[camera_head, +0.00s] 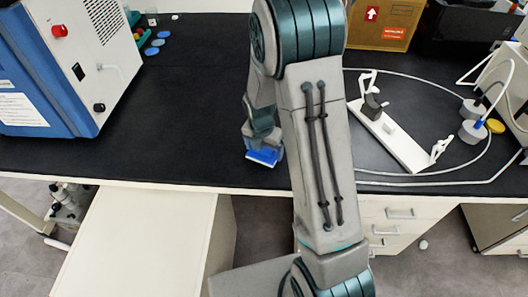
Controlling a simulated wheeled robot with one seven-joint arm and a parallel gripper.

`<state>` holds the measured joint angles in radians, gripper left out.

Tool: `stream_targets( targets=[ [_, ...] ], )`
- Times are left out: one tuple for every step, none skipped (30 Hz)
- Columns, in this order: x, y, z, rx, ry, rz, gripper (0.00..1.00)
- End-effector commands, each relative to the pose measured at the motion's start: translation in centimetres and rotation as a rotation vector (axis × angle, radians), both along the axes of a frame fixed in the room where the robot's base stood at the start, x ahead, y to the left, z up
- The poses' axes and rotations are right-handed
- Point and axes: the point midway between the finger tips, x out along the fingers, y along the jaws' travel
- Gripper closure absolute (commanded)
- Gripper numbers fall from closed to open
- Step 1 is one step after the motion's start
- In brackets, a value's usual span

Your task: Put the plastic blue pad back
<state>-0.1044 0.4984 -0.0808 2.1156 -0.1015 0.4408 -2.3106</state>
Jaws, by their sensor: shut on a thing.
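A small flat blue pad (263,157) with a pale edge shows at the lower end of my gripper (262,149), close to the front edge of the black bench. My gripper is shut on the blue pad. My forearm covers its right side, and the fingers are mostly hidden. I cannot tell whether the pad touches the bench top or is held just above it.
A white stand (395,138) and tubing lie at the right. A cardboard box (385,25) stands at the back. The black bench (190,100) is clear at centre left.

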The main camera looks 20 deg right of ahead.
Motion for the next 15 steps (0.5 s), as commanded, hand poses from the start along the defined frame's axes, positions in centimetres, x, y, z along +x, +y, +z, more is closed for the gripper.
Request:
stream_targets(
  targets=[
    [-0.1, 0.0, -0.7, -0.002, 0.004, 0.001, 0.35],
    [-0.1, 0.0, -1.1, 0.000, 0.004, 0.001, 0.35],
    [-0.1, 0.0, -1.5, 0.000, 0.003, 0.000, 0.35],
    [-0.1, 0.0, -1.7, 0.000, 0.003, 0.001, 0.35],
    [-0.1, 0.0, -1.9, 0.000, 0.003, 0.001, 0.35],
    [0.0, 0.0, -2.1, 0.000, 0.001, 0.001, 0.35],
    [0.0, 0.0, -2.2, -0.001, 0.001, 0.001, 0.35],
    [0.0, 0.0, -2.2, -0.001, -0.001, 0.001, 0.35],
    [0.0, 0.0, -2.2, -0.001, -0.001, 0.001, 0.35],
    [0.0, 0.0, -2.2, -0.001, -0.001, 0.001, 0.35],
    [0.0, 0.0, -2.2, -0.001, -0.001, 0.001, 0.35],
    [0.0, 0.0, -2.2, -0.001, -0.001, 0.001, 0.35],
    [0.0, 0.0, -2.2, -0.001, -0.001, 0.001, 0.35],
    [0.0, 0.0, -2.2, -0.001, -0.001, 0.001, 0.35],
    [0.0, 0.0, -2.3, -0.001, -0.001, 0.000, 0.35]
  ],
)
